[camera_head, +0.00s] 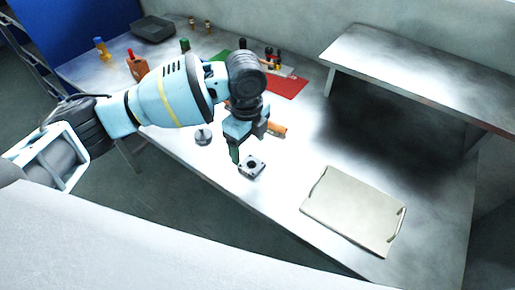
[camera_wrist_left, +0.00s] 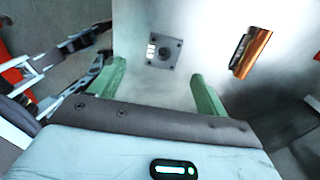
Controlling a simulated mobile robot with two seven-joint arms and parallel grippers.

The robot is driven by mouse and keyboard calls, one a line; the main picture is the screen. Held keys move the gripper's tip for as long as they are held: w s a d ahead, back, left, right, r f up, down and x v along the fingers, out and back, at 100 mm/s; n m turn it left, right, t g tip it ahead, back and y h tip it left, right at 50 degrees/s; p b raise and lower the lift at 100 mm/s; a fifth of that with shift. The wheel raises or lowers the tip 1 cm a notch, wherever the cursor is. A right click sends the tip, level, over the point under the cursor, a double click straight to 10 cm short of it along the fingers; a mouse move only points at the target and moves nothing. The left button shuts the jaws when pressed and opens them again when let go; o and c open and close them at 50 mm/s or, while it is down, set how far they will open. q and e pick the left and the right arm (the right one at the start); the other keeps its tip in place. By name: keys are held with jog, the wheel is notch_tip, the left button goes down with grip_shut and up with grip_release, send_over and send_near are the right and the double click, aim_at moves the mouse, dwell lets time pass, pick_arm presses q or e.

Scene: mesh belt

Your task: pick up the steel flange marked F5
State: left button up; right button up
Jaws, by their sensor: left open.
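A dark grey square flange (camera_head: 252,167) with a round centre hole lies flat on the steel table, just below my left gripper in the head view. It also shows in the left wrist view (camera_wrist_left: 165,51), with a white label on its left side; the marking is too small to read. My left gripper (camera_head: 249,144) is open and empty, green fingers apart. In the left wrist view, the flange appears beyond the gap between the fingertips (camera_wrist_left: 157,75), not touching them. My right gripper is not in view.
An orange-brown object (camera_wrist_left: 250,52) lies right of the flange in the wrist view. A round grey metal part (camera_head: 203,137) stands left of the gripper. A beige tray (camera_head: 355,210) lies to the right. A red mat (camera_head: 286,86) and a raised shelf (camera_head: 420,75) are behind.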

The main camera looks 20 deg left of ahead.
aim_at(251, 167)
pick_arm(q)
jog(key=shift+w+f, duration=0.15)
jog(key=shift+f, duration=1.1)
jog(key=shift+w+f, duration=0.1)
jog(key=shift+f, duration=0.1)
jog(key=f, duration=0.4)
jog(key=shift+d+f, duration=0.2)
jog(key=shift+f, duration=0.2)
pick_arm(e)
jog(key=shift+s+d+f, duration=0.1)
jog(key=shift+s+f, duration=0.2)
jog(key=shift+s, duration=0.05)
